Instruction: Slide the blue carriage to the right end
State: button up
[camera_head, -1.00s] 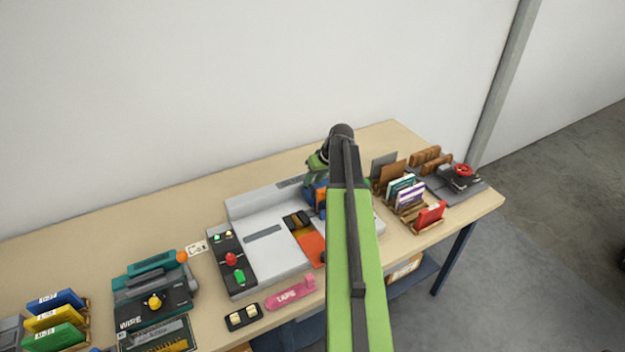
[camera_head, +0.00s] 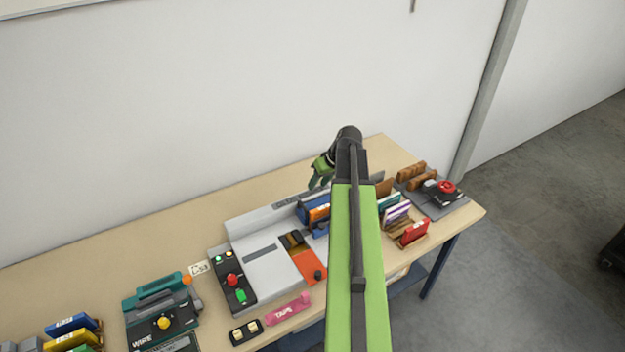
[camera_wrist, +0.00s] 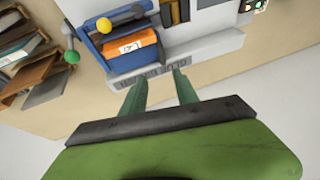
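The blue carriage (camera_head: 304,206) is on the right part of the grey binding machine (camera_head: 262,228), partly hidden by my arm. In the wrist view, from the far side, the carriage (camera_wrist: 100,48) holds an orange block (camera_wrist: 128,42) with a white label. There it is at the left end of the grey machine body, towards the wooden racks. A yellow knob (camera_wrist: 104,25) and a green knob (camera_wrist: 71,57) on grey rods show beside it. My gripper (camera_head: 318,178) is behind the machine. In the wrist view its two green fingers (camera_wrist: 161,82) are apart with nothing between them, clear of the carriage.
A wooden rack of upright cards (camera_head: 398,216) and a dark device with a red knob (camera_head: 445,190) are right of the machine. A teal wire device (camera_head: 163,308) is to the left. A pink tape piece (camera_head: 288,308) lies in front. The table behind the machine is clear.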

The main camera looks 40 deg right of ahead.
jog(key=p+v, duration=0.2)
jog(key=v, duration=0.1)
jog(key=shift+s+r, duration=0.2)
jog(key=shift+r, duration=0.15)
